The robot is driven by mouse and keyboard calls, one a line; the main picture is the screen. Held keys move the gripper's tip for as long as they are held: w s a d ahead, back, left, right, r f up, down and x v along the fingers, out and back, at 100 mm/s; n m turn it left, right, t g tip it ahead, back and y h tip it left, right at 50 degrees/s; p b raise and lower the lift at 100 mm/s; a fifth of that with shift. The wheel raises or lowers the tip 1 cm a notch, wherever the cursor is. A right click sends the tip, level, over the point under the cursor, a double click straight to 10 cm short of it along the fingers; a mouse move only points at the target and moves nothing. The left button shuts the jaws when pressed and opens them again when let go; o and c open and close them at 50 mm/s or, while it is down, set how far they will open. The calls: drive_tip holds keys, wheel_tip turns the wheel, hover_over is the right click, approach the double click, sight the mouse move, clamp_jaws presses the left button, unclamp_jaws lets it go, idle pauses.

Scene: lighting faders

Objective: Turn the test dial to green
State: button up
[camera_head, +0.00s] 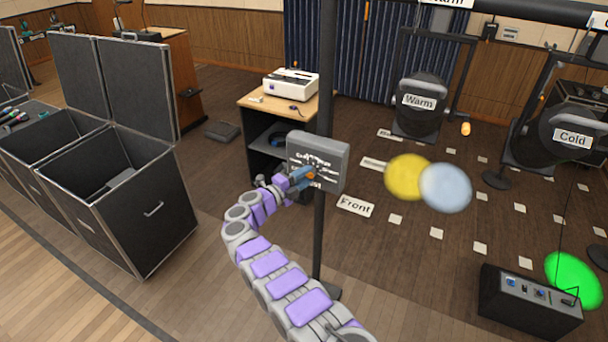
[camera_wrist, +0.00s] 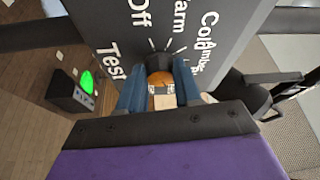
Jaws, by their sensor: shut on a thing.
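A grey control box (camera_head: 325,155) is mounted on a black pole. In the wrist view its face (camera_wrist: 110,20) carries the labels "Test", "Off", "Warm" and "Cold", plus one partly hidden label. A dial (camera_wrist: 160,64) with a dark base and an orange part sits among white tick marks. My gripper (camera_head: 302,179) is at the front of the box. In the wrist view its two blue fingers (camera_wrist: 160,90) are shut on the dial from both sides. The fingers hide part of the dial, and I cannot tell exactly which label it points to. A bright green disc (camera_head: 573,279) shows at the lower right.
A black console (camera_head: 528,303) stands on the floor beside the green disc. Yellow (camera_head: 405,177) and pale blue (camera_head: 447,189) discs overlap right of the pole (camera_head: 320,235). Lamps marked "Warm" (camera_head: 420,112) and "Cold" (camera_head: 572,146) stand behind. An open black case (camera_head: 150,210) is at left.

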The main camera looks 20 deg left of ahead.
drive_tip(key=shift+f+m, duration=0.25)
drive_tip(key=shift+m, duration=0.15)
drive_tip(key=o, duration=1)
drive_tip(key=shift+w, duration=0.1)
drive_tip(key=shift+o, duration=0.2)
drive_tip(key=shift+r, duration=0.15)
drive_tip(key=shift+s+a+p, duration=0.15)
drive_tip(key=shift+s+p, duration=0.15)
drive_tip(key=r+p+v, duration=0.1)
drive_tip(key=v, duration=1.5)
drive_tip(key=shift+s+a+f, duration=0.3)
drive_tip(key=shift+a+f, duration=0.05)
drive_tip(key=shift+f, duration=0.15)
drive_tip(key=shift+s, duration=0.1)
